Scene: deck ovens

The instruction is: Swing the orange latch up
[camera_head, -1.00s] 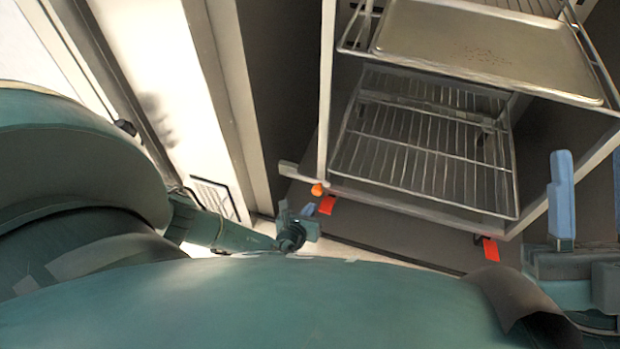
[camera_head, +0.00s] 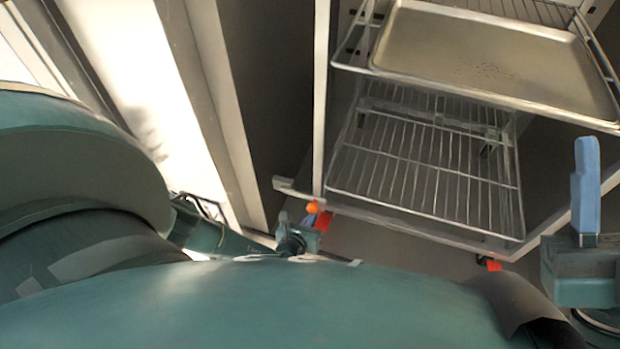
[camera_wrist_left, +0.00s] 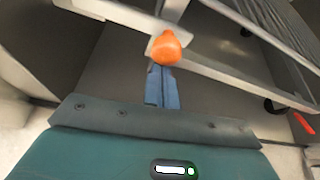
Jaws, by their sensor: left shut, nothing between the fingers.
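The orange latch (camera_head: 312,207) is a small rounded orange piece at the lower left corner of the wire rack's frame. It also shows in the left wrist view (camera_wrist_left: 166,47), just beyond my fingertips. My left gripper (camera_head: 308,218) is low in the head view, right by the latch. In the left wrist view its blue fingers (camera_wrist_left: 160,84) are shut together with nothing between them and point at the latch. I cannot tell whether they touch it. My right gripper (camera_head: 585,190) shows at the right edge with a blue finger pointing up, away from the latch.
The rack (camera_head: 425,160) holds wire shelves and a metal tray (camera_head: 490,55) at the upper right. A pale bar (camera_head: 296,190) sticks out left of the latch. Red pieces (camera_head: 324,221) sit low on the rack. A dark panel and pale wall stand at the left.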

